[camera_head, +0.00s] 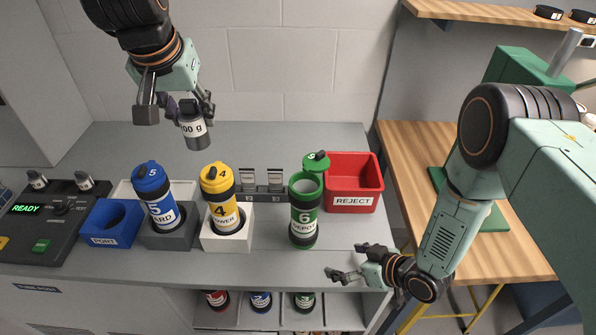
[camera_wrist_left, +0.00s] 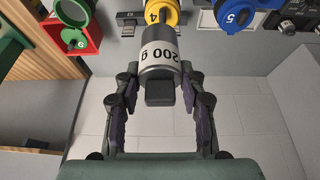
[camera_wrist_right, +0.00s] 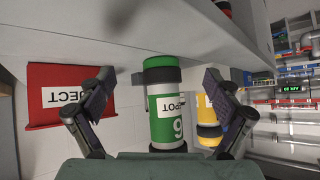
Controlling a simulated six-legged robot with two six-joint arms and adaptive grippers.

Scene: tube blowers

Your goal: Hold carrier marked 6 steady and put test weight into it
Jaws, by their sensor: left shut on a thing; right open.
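The green carrier marked 6 (camera_head: 304,216) stands upright near the counter's front edge, its green lid (camera_head: 316,160) swung open behind its mouth. In the left wrist view the weight (camera_wrist_left: 160,52) reads 200 g. My right gripper (camera_head: 344,261) is open, in front and to the right of carrier 6, apart from it. In the right wrist view carrier 6 (camera_wrist_right: 165,115) shows between the spread fingers.
The blue carrier 5 (camera_head: 154,190) and yellow carrier 4 (camera_head: 220,195) stand in holders to the left. A red REJECT bin (camera_head: 352,201) sits right behind carrier 6. A blue port block (camera_head: 110,222) and control panel (camera_head: 45,225) are at left. More carriers stand on the shelf below.

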